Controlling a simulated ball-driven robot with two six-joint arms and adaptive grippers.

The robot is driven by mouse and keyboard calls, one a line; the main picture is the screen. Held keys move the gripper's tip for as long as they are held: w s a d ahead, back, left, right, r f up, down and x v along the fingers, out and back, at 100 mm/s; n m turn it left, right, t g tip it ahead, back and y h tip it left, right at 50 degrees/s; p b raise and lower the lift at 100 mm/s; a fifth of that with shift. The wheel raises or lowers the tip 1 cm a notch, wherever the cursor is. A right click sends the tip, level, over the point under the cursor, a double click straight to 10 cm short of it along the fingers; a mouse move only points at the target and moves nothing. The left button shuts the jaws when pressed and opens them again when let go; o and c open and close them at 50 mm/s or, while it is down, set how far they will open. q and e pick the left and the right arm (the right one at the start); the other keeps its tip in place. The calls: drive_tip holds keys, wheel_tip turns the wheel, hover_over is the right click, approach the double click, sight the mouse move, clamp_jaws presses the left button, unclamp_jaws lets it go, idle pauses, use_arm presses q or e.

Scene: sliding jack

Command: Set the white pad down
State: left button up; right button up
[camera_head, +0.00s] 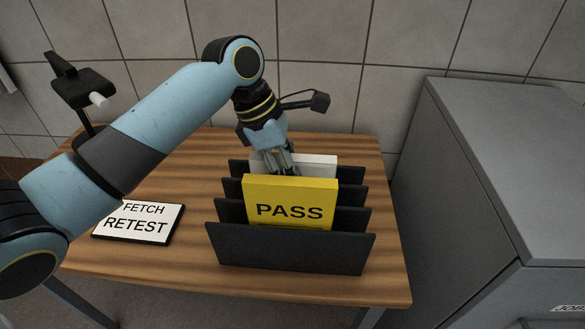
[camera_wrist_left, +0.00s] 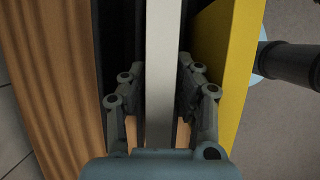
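The white pad (camera_head: 320,161) stands upright in the dark slotted rack (camera_head: 290,249), behind the yellow PASS pad, which hides most of it. Its edge shows as a pale strip in the left wrist view (camera_wrist_left: 161,60). My left gripper (camera_head: 284,168) reaches down from above. In the left wrist view its fingers (camera_wrist_left: 162,72) lie on both sides of the white pad, with the tips against its faces. The pad's lower edge is hidden, so I cannot tell whether it touches the rack floor. My right gripper is out of view.
The yellow PASS pad (camera_head: 290,195) stands close in front of my left gripper. A FETCH RETEST sign (camera_head: 140,222) lies left on the wooden table (camera_head: 190,270). A black stand (camera_head: 82,88) is behind my arm. A grey cabinet (camera_head: 480,180) stands at right.

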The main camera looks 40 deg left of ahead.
use_arm(q)
drive_tip(key=p+v, duration=0.1)
drive_tip(key=v, duration=1.1)
drive_tip(key=shift+r, duration=0.15)
